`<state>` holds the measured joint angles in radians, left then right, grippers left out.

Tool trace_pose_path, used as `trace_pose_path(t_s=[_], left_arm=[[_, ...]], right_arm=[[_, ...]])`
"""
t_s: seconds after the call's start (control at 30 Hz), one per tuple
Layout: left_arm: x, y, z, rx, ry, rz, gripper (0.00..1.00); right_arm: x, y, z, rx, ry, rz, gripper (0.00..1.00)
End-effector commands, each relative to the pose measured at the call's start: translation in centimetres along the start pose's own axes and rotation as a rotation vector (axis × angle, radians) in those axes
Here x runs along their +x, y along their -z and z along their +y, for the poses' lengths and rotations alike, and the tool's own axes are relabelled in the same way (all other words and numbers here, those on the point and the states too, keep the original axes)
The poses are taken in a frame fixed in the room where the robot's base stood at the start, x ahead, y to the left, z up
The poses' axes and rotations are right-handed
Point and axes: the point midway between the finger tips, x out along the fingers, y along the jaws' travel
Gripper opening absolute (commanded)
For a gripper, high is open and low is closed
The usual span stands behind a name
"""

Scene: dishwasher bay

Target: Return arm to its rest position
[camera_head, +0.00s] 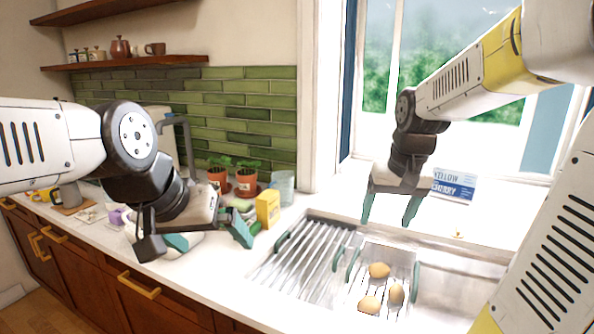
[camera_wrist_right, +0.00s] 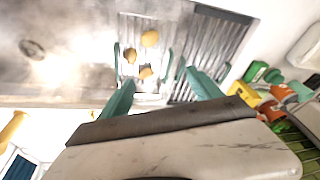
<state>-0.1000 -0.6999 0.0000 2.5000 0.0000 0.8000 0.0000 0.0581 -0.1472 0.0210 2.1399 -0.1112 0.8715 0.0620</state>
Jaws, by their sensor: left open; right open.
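My right gripper (camera_head: 389,208) hangs over the back of the sink with its two green fingers spread apart and nothing between them. Its fingers also show in the right wrist view (camera_wrist_right: 160,88), pointing toward the sink. My left gripper (camera_head: 206,240) is at the left over the counter, its green fingers apart. Whether anything lies right between its fingers is hard to tell. My right arm (camera_head: 462,85) comes in from the upper right and my left arm (camera_head: 60,140) from the left.
Several brown potato-like items (camera_head: 379,270) sit in a wire basket (camera_head: 352,296) in the sink. A ribbed drying rack (camera_head: 305,258) is left of it. A window (camera_head: 450,60) is behind.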

Motion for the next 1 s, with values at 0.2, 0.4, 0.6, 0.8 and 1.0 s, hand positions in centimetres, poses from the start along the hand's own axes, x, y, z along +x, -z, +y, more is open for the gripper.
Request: trace_pose_path(t_s=[0.2, 0.4, 0.6, 0.8, 1.0], left_arm=[[0.0, 0.0, 0.0, 0.0, 0.0, 0.0, 1.0], [0.0, 0.0, 0.0, 0.0, 0.0, 0.0, 1.0], [0.0, 0.0, 0.0, 0.0, 0.0, 0.0, 1.0], [0.0, 0.0, 0.0, 0.0, 0.0, 0.0, 1.0], [0.0, 0.0, 0.0, 0.0, 0.0, 0.0, 1.0]], right_arm=[[-4.5, -6.2, -3.0, -0.056, 0.066, 0.142, 0.73], [-6.0, -10.5, -4.6, -0.091, 0.12, 0.233, 0.73], [-6.2, -12.2, -5.1, -0.105, 0.141, 0.266, 0.73], [-6.2, -12.2, -5.1, -0.105, 0.142, 0.267, 0.73], [-6.2, -12.2, -5.1, -0.105, 0.141, 0.267, 0.73]])
